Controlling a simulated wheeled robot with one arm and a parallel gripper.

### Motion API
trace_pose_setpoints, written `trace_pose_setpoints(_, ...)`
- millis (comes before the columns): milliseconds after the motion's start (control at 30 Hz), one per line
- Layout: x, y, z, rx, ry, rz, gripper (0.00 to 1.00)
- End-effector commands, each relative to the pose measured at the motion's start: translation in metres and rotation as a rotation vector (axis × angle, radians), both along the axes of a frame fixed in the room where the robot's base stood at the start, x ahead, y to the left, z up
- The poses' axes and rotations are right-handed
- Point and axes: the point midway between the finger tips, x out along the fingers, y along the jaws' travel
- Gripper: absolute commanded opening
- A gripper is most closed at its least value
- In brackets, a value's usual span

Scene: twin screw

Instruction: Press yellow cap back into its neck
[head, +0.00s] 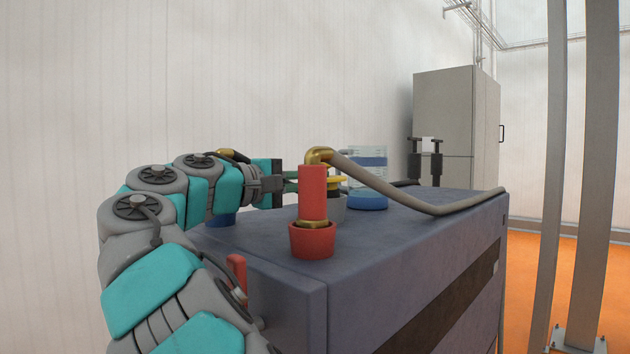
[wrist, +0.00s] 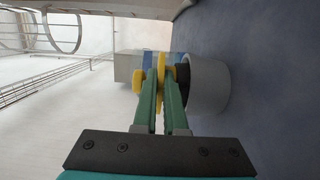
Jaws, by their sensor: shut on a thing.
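The yellow cap (wrist: 166,69) has a broad disc, a small knob and a black lower part; its yellow also shows in the head view (head: 336,181). My gripper (wrist: 161,76) is shut on the cap, with its green fingers at the yellow part. The grey neck (wrist: 211,82) stands on the cabinet top directly below the cap, also in the head view (head: 339,209). Some of the black part shows between disc and neck; how deep it sits is hidden. In the head view, the red valve partly hides my fingertips.
A red valve (head: 312,192) with a brass fitting stands at the near cabinet edge (head: 260,262). A grey hose (head: 385,187) runs from a brass elbow (head: 320,155) across the top. A clear, blue-based container (head: 368,201) stands behind. The cabinet's right top is mostly free.

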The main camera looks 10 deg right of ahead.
Motion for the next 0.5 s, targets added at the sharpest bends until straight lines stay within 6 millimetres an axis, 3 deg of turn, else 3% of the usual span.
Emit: trace_pose_setpoints(500,0.0,0.0,-0.011,0.0,0.001,-0.001,0.0)
